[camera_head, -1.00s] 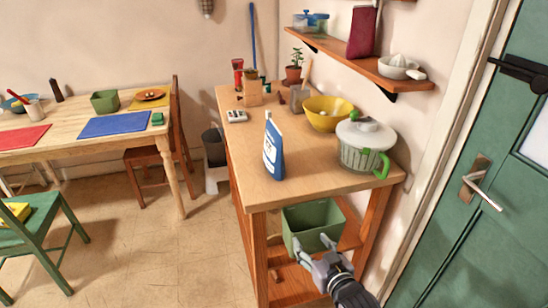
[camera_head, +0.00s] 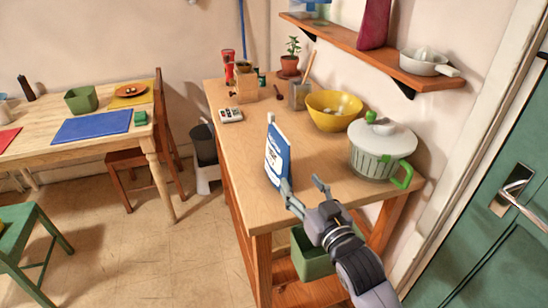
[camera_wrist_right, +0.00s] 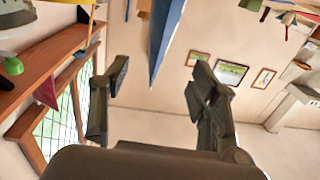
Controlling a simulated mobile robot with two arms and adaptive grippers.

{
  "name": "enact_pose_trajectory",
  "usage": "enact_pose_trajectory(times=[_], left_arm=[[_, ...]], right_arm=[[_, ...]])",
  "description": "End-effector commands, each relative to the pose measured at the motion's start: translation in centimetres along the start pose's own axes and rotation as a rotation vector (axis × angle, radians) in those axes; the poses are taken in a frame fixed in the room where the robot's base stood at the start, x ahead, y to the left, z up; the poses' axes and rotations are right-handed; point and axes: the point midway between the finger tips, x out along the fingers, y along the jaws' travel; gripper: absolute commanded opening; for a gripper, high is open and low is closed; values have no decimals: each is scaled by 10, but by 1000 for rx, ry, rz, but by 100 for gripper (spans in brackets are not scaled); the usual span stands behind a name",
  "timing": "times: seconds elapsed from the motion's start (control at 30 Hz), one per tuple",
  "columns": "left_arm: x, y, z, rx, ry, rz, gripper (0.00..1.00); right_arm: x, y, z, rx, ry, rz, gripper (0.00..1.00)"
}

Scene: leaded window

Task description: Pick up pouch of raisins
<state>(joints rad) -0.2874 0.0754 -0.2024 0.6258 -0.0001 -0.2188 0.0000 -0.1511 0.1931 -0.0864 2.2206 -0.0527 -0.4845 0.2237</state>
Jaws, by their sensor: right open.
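The pouch of raisins is the upright blue and white pouch (camera_head: 277,155) standing on the wooden worktable (camera_head: 240,165) near its front left side. My right gripper (camera_head: 301,184) is open and empty over the front of the tabletop, just in front and to the right of the pouch. In the head view one fingertip overlaps the pouch's lower right edge; I cannot tell if it touches. In the right wrist view the pouch (camera_wrist_right: 163,38) shows edge-on beyond the two spread fingers (camera_wrist_right: 158,80). My left gripper is not in view.
A white and green salad spinner (camera_head: 383,152) stands to the right of the gripper, with a yellow bowl (camera_head: 333,112) behind it. A shelf (camera_head: 370,57) juts out above. A green bin (camera_head: 312,258) stands below the tabletop.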

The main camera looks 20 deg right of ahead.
Motion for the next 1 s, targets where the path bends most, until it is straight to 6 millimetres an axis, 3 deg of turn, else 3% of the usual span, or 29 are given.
enact_pose_trajectory(times=[0.23, 0.4, 0.73, 1.0], left_arm=[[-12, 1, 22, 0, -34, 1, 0], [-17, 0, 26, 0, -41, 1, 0], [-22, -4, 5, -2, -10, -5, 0], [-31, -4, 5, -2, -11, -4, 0]], right_arm=[[56, 0, -4, 0, 2, 0, 56], [89, 0, -3, 0, 1, 1, 56], [116, 0, -5, -1, 0, 0, 56], [152, 1, -10, 1, 0, 0, 56]])
